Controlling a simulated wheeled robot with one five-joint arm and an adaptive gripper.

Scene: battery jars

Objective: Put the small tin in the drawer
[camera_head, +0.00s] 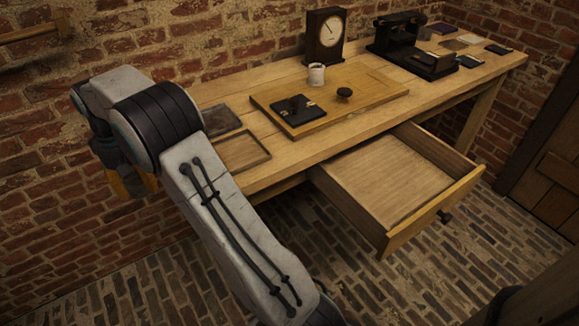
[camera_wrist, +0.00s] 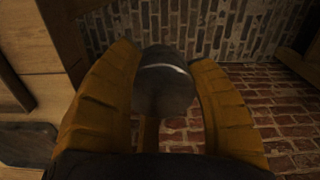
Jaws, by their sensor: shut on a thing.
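My gripper (camera_wrist: 163,95) is shut on a dark, rounded tin (camera_wrist: 163,85) with a thin light band, held between the two yellow fingers. In the head view my gripper (camera_head: 132,183) hangs at the left, beyond the left end of the desk and partly behind my arm; the tin cannot be made out there. The drawer (camera_head: 385,180) is pulled out from the front of the desk and looks empty. My gripper is well to the left of the drawer.
The wooden desk (camera_head: 310,150) carries a raised board (camera_head: 365,92) with a black notebook (camera_head: 297,109) and a dark knob (camera_head: 344,94). A white mug (camera_head: 316,74), a clock (camera_head: 325,36) and a black machine (camera_head: 412,55) stand behind. A shallow tray (camera_head: 243,152) lies at the left end.

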